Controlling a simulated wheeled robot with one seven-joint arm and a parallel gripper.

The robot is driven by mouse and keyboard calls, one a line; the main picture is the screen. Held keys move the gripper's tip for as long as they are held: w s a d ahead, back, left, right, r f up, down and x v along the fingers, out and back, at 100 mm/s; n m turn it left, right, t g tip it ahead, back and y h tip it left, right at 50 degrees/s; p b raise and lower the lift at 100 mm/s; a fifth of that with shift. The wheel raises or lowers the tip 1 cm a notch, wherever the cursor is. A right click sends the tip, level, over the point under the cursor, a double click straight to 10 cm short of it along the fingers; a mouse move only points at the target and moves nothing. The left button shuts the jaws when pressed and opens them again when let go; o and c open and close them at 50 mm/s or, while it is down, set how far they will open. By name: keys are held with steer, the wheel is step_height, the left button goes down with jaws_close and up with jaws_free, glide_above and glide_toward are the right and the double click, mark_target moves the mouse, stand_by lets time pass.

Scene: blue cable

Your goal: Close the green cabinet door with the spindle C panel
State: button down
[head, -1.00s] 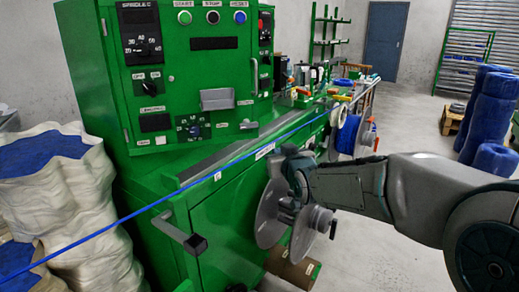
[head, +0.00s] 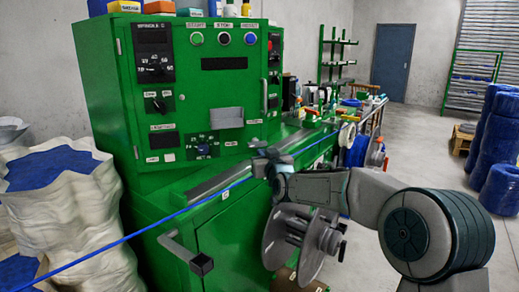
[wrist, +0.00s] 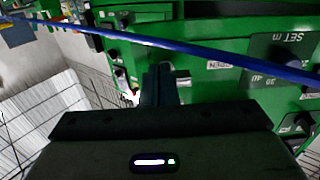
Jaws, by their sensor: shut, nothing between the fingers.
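The green cabinet (head: 95,95) stands at left centre in the head view. Its upper front carries the SPINDLE C panel (head: 225,88), with dials, buttons and a grey tray-like pocket. A handle (head: 264,95) is at the panel's right edge. I cannot tell whether this door is fully shut or slightly ajar. My gripper (head: 262,160) is below the panel's lower right corner, apart from the handle. In the wrist view its fingers (wrist: 160,82) are shut and empty, with green panel faces beyond them. The wrist view cuts off most of the panel.
A taut blue cable (head: 120,241) runs across the cabinet front, close to my gripper; it crosses the wrist view (wrist: 210,52) too. A metal reel (head: 290,240) and a lower crank handle (head: 185,252) stick out in front. White sacks (head: 60,205) stand left.

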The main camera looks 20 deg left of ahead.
steer(key=shift+p+x, duration=0.35)
steer(key=shift+x, duration=1.55)
